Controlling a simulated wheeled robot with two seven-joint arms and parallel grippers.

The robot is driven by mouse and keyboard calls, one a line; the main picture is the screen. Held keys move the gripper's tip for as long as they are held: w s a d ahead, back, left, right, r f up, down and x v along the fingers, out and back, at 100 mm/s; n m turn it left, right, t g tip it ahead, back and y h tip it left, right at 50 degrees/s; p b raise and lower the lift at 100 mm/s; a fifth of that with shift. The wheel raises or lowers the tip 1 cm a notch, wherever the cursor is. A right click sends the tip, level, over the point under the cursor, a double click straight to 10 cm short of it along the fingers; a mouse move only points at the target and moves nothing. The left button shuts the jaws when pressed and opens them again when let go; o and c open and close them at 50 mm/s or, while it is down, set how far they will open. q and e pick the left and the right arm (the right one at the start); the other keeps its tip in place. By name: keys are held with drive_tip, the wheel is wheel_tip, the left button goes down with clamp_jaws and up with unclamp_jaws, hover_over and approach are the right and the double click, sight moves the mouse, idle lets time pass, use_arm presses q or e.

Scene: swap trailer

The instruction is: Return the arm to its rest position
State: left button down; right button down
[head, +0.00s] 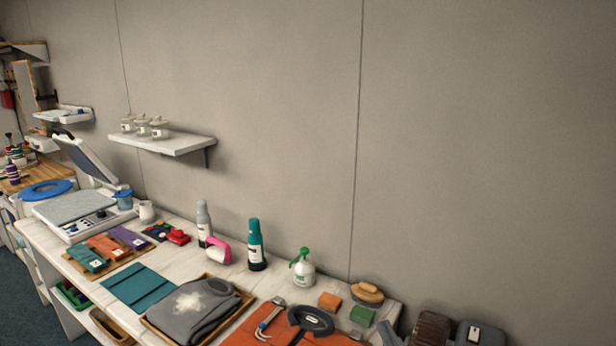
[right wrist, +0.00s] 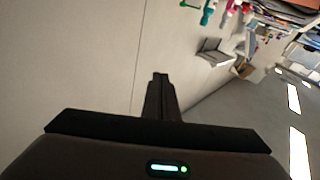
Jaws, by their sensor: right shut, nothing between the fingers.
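My right gripper (right wrist: 160,80) shows in the right wrist view with its dark fingers together and nothing between them. It points across the bare grey wall, and its fingertips touch nothing that I can see. In the head view, dark parts of my right arm show at the bottom right corner, beside the right end of the workbench (head: 380,306). My left gripper is in neither view.
The bench holds a grey garment (head: 196,308) on a tray, a teal bottle (head: 256,246), a spray bottle (head: 302,268), a brush (head: 367,292) and a heat press (head: 78,212). A wall shelf (head: 170,144) carries small jars. The wall above the bench's right end is clear.

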drive_tip(key=s+d+f+m+g+h, duration=0.25)
drive_tip(key=s+d+f+g, duration=0.2)
drive_tip(key=f, duration=0.45)
drive_tip(key=s+d+f+m+g+h, duration=0.1)
drive_tip(key=s+d+f+g+h, duration=0.2)
drive_tip(key=s+f, duration=0.4)
drive_tip(key=s+f+n+g, duration=0.1)
drive_tip(key=s+f+g, duration=0.4)
drive_tip(key=s, duration=0.5)
drive_tip(key=s+f+g, duration=0.3)
drive_tip(key=s+f, duration=0.3)
drive_tip(key=s, duration=0.3)
wheel_tip(320, 180, down, 31)
drive_tip(key=s+g+b, duration=0.2)
drive_tip(key=b, duration=0.1)
drive_tip(key=s+d+f+b, duration=0.1)
drive_tip(key=s+d+f, duration=0.1)
drive_tip(key=s+f, duration=1.6)
wheel_tip(320, 180, down, 2)
drive_tip(key=shift+d+f+n+g+y+b, duration=0.1)
drive_tip(key=shift+d+n+g+y+b, duration=0.15)
drive_tip(key=shift+n+g+y+b, duration=0.15)
drive_tip(key=shift+s, duration=0.1)
